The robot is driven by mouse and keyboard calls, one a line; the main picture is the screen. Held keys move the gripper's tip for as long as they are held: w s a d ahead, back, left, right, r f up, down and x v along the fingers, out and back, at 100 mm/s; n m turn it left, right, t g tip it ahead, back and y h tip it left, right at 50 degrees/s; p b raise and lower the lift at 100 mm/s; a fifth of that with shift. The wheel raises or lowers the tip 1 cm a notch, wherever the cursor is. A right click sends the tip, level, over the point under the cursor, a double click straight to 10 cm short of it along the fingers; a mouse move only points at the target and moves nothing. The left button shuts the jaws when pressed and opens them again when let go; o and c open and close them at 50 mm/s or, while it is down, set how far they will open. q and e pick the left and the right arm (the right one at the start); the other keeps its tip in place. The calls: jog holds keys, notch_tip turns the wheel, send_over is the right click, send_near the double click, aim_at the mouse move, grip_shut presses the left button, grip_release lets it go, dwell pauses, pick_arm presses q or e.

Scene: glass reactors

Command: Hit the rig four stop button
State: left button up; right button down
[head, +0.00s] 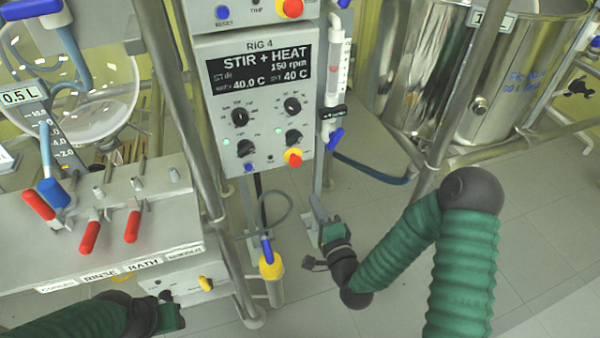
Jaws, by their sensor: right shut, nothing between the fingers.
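The RIG 4 panel (250,95) is a grey box in the middle of the head view, with a lit display reading STIR + HEAT. Its stop button (294,160) is red on a yellow collar, at the panel's lower right. My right gripper (317,208) is shut and empty, below and a little right of the button in the picture, apart from it. My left gripper (172,314) is low at the left, under the bench edge; its fingers are too unclear to judge.
Another red button (290,8) sits on the panel above. Knobs (240,117) lie close to the stop button. A clear tube with a blue tap (335,138) hangs at the panel's right. A grey bench with red handles (132,226) is at left; steel vessels (430,80) stand at right.

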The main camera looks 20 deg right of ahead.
aim_at(297, 164)
jog(key=w+b, duration=0.1)
jog(key=w, duration=0.5)
jog(key=w+b, duration=0.2)
jog(key=w, duration=0.3)
jog(key=shift+w+a+f, duration=0.1)
jog(key=shift+w+a, duration=0.1)
jog(key=shift+w, duration=0.15)
jog(key=shift+w+b, duration=0.3)
jog(key=shift+w, duration=0.2)
